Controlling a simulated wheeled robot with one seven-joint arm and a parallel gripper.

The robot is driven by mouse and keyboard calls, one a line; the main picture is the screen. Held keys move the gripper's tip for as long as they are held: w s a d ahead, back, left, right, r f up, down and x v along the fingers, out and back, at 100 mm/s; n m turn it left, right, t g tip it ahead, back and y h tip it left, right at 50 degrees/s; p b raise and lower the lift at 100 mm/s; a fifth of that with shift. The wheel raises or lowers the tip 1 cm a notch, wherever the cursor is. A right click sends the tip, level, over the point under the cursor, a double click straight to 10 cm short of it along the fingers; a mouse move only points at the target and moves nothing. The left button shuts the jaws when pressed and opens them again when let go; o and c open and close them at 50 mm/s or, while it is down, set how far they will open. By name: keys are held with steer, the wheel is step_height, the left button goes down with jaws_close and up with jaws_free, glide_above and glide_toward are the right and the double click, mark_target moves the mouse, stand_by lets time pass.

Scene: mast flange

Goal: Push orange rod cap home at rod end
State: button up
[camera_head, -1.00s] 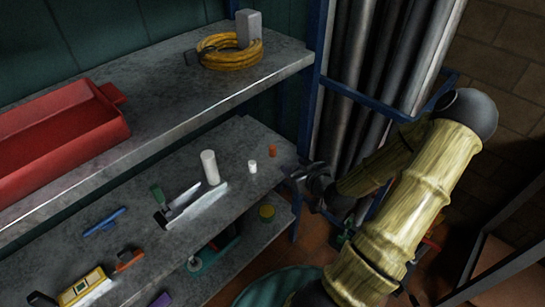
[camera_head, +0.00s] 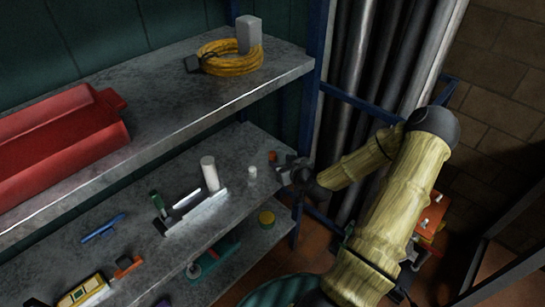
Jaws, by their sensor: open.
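The orange cap (camera_head: 272,156) stands on the middle shelf (camera_head: 228,158) near its right end, partly hidden by my gripper. My gripper (camera_head: 282,172) is open, just in front of and to the right of the cap. Its fingers point left toward the shelf, and I cannot tell whether they touch the cap. A small white cylinder (camera_head: 252,173) stands left of the gripper. A taller white cylinder (camera_head: 209,173) stands further left. I cannot tell which piece is the rod.
A red bin (camera_head: 60,140) and a yellow cable coil (camera_head: 230,62) are on the shelf above. A blue post (camera_head: 308,120) stands behind the gripper.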

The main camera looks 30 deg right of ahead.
mark_target(274, 155)
steer(key=shift+x, duration=1.55)
steer(key=x, duration=0.5)
steer(key=shift+w+d, duration=0.1)
steer(key=shift+w, duration=0.05)
steer(key=shift+c, duration=0.4)
steer(key=c, duration=0.9)
